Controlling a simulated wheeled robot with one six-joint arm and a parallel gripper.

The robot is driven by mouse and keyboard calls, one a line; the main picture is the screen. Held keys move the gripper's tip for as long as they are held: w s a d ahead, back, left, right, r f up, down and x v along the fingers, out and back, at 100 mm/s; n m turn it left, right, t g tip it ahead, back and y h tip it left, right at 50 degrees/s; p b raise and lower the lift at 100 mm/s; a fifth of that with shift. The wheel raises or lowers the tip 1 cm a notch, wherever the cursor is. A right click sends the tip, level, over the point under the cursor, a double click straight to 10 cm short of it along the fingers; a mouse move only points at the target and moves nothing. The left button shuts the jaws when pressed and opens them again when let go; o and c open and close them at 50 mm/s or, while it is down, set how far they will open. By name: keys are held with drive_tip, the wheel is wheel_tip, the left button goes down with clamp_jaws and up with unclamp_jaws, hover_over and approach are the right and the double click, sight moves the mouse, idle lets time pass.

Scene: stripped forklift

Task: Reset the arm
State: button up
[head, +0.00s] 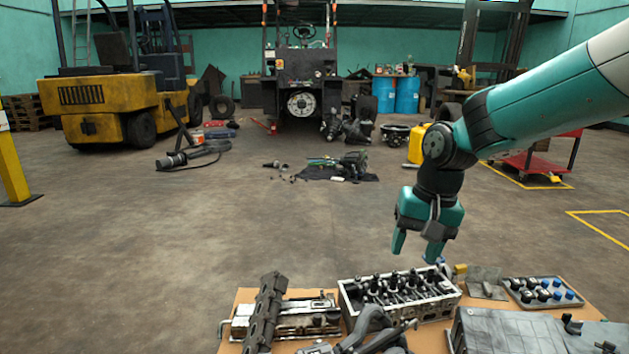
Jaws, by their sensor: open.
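My gripper (416,246) hangs at the end of my teal arm, to the right of the middle of the head view. Its two teal fingers point down and are apart, with nothing between them. It appears above the far edge of a workbench, over an open engine block (448,305) with dark parts inside. The arm reaches in from the upper right and bends down at a dark joint. Nothing hides the fingertips.
The brown bench (243,297) also bears a long dark part (266,312), a grey tray (550,303) of small black and blue pieces, and a grey box (505,332). A yellow forklift (80,105) stands back left. Loose parts lie mid-floor; the floor before the bench is clear.

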drive_tip(key=s+a+r+n+y+p, duration=0.15)
drive_tip(key=s+n, duration=0.35)
drive_tip(key=s, duration=0.8)
drive_tip(key=s+a+r+n+y, duration=0.1)
drive_tip(key=s+r+n, duration=0.25)
drive_tip(key=s, duration=0.95)
wheel_tip(320, 180, up, 38)
drive_tip(key=p, duration=3.8)
drive_tip(key=shift+w+f, duration=0.15)
drive_tip(key=shift+n, duration=0.25)
